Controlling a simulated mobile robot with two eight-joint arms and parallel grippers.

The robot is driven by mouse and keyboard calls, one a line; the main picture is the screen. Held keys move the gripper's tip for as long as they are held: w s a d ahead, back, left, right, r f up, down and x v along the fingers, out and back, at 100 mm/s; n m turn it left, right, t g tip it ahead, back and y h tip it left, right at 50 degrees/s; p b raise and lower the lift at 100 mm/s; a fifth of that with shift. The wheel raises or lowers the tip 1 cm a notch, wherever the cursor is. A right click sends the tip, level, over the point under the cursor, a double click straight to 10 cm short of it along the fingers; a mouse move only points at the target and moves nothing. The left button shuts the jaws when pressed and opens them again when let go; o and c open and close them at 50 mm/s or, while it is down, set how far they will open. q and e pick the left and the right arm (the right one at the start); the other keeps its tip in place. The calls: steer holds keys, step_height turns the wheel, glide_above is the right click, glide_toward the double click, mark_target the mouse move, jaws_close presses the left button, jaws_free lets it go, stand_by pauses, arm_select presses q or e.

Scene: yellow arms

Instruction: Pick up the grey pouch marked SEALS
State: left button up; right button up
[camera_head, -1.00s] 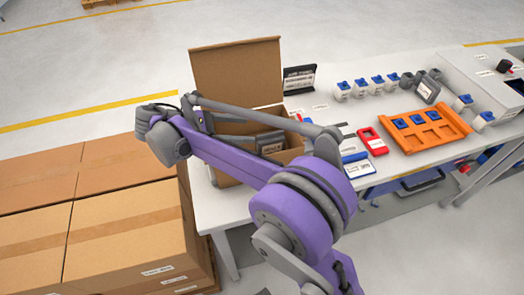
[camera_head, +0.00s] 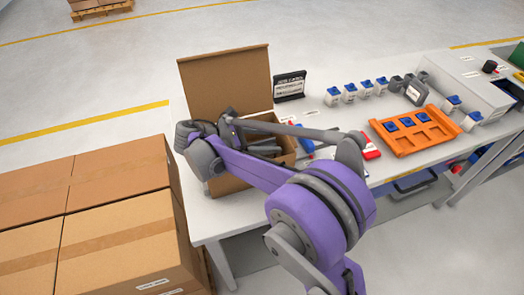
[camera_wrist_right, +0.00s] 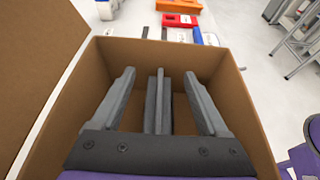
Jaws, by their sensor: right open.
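An open cardboard box (camera_head: 225,85) stands at the left end of the table, its lid raised. In the right wrist view, thin grey pouches (camera_wrist_right: 157,103) stand on edge inside the box (camera_wrist_right: 247,115). They are seen from above and no SEALS marking is readable. My right gripper (camera_head: 264,146) reaches into the box from above. In the right wrist view my right gripper (camera_wrist_right: 159,76) is open, with one finger on each side of the pouches and a gap on both sides. In the head view my arm and gripper mostly hide the pouches. My left gripper is not in view.
An orange tray (camera_head: 415,132) with blue-topped parts lies right of the box. A black sign (camera_head: 290,86), several white-and-blue parts (camera_head: 349,92) and a red item (camera_head: 371,150) are on the table. Stacked cartons (camera_head: 120,230) stand at the left.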

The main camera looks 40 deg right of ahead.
jaws_close()
stand_by(0.4)
